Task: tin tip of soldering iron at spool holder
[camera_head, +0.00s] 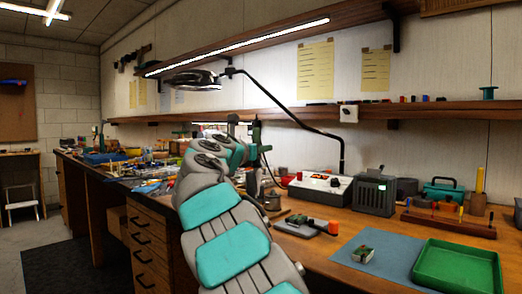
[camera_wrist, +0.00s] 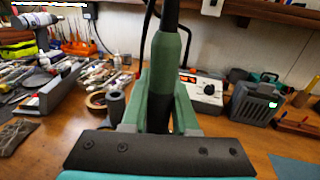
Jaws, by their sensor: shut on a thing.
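In the wrist view my gripper (camera_wrist: 163,78) is shut on the soldering iron, whose green grip (camera_wrist: 165,52) stands nearly upright between the fingers, with a dark part above and below. The iron's tip cannot be made out. In the head view my arm covers most of the gripper, and a dark green upright part shows beside the wrist. The spool holder cannot be told for certain; a dark cylinder (camera_wrist: 115,106) stands behind the gripper in the wrist view, left of the fingers.
A white soldering station (camera_head: 320,187) and a grey vented box (camera_head: 375,193) stand along the wall. A green tray (camera_head: 457,268) and a blue mat (camera_head: 378,254) lie at the right front. Tools and a grey bin (camera_wrist: 62,88) crowd the left. A lamp arm (camera_head: 300,120) hangs above.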

